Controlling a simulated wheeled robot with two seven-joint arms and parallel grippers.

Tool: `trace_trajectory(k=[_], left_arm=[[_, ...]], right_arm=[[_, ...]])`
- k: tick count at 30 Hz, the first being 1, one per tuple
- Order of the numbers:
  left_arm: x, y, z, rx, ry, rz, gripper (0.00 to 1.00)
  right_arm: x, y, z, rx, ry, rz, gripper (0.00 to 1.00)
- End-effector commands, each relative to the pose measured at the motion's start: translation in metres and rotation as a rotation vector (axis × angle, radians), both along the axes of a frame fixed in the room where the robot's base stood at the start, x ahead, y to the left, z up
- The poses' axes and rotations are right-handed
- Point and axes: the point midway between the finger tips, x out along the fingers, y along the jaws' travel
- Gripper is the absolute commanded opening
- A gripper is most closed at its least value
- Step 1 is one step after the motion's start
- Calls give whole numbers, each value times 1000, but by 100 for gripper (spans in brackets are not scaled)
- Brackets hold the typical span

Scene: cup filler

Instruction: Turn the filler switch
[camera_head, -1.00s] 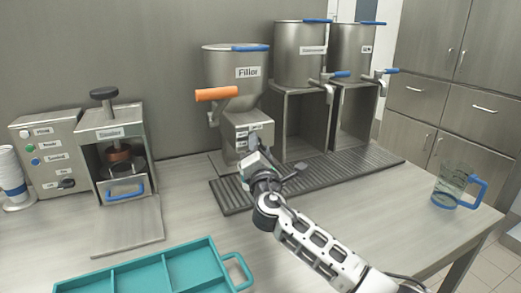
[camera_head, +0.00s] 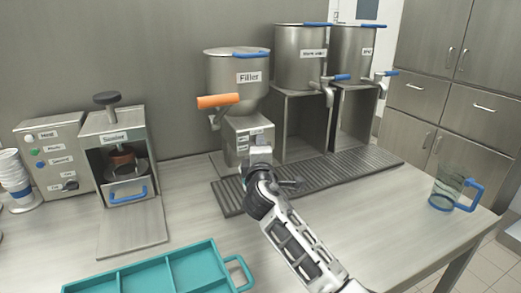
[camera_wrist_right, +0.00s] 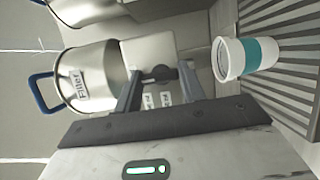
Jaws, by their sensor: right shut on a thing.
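The filler (camera_head: 237,85) is a metal hopper with a blue rim handle and an orange side lever (camera_head: 218,100), standing on a box-shaped base at the back middle. In the right wrist view the filler (camera_wrist_right: 95,68) lies sideways. A dark round switch (camera_wrist_right: 158,73) sits on its base panel, between the fingertips of my right gripper (camera_wrist_right: 160,78). The fingers are shut on this switch. In the head view my right gripper (camera_head: 258,155) is in front of the filler base and hides the switch. My left gripper is not in view.
A white cup with a teal band (camera_wrist_right: 245,57) stands beside the filler base on the ribbed drip tray (camera_head: 340,177). Two metal dispensers (camera_head: 301,60) stand right of the filler. A glass mug (camera_head: 448,190) is at right, a teal tray (camera_head: 175,270) in front, a press machine (camera_head: 118,150) at left.

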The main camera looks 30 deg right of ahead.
Motion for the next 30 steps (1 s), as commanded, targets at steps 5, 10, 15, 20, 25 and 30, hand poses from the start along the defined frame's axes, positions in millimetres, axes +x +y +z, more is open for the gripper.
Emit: trace_trajectory(k=[5, 10, 15, 20, 25, 30], left_arm=[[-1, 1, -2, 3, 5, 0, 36], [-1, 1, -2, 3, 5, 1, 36], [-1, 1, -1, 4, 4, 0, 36], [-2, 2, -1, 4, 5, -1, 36], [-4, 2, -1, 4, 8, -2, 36], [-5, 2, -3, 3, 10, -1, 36]], right_arm=[[0, 0, 0, 12, 0, -1, 17], [0, 0, 0, 12, 0, -1, 17], [0, 0, 0, 11, -1, 0, 51], [0, 0, 0, 11, -1, 0, 62], [-1, 0, 0, 10, 0, 0, 62], [-13, 7, -1, 11, -1, 2, 62]])
